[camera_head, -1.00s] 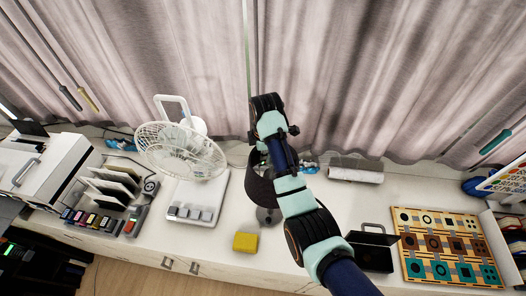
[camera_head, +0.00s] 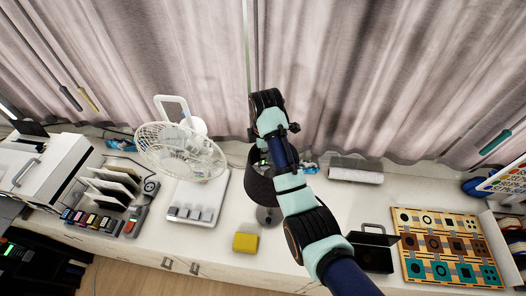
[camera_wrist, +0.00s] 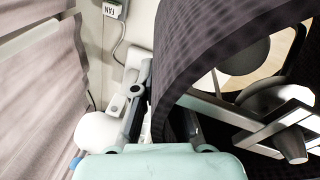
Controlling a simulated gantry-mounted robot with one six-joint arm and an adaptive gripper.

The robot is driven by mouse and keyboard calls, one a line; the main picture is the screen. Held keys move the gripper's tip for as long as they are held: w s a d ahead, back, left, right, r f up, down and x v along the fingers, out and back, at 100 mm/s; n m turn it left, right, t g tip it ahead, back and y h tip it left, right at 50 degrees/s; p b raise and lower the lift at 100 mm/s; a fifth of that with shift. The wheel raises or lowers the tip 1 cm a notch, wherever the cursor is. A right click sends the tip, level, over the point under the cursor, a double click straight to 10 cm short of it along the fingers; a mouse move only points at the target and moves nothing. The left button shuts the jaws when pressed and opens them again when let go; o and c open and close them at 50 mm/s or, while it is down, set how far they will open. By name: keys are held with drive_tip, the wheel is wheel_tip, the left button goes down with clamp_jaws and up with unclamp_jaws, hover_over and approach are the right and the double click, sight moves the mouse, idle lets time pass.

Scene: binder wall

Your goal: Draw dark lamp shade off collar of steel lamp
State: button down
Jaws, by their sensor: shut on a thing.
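The dark lamp shade (camera_head: 261,189) is in the middle of the head view, above the round foot of the steel lamp (camera_head: 268,215). My gripper (camera_head: 262,152) is at the shade's upper edge, partly hidden by my arm. In the wrist view the shade (camera_wrist: 205,45) fills the upper middle. My gripper (camera_wrist: 150,75) is shut on its wall, with one finger outside; the other finger is mostly hidden behind the wall. Bright metal arms and a rounded steel part (camera_wrist: 272,97) show inside the shade. I cannot tell whether the shade still touches the collar.
A white desk fan (camera_head: 180,150) stands left of the lamp. A yellow block (camera_head: 245,242) lies in front. A black box (camera_head: 372,250) and a patterned board (camera_head: 440,245) are to the right. The curtain (camera_head: 350,70) hangs close behind my gripper.

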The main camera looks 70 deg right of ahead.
drive_tip(key=shift+r, duration=1.8)
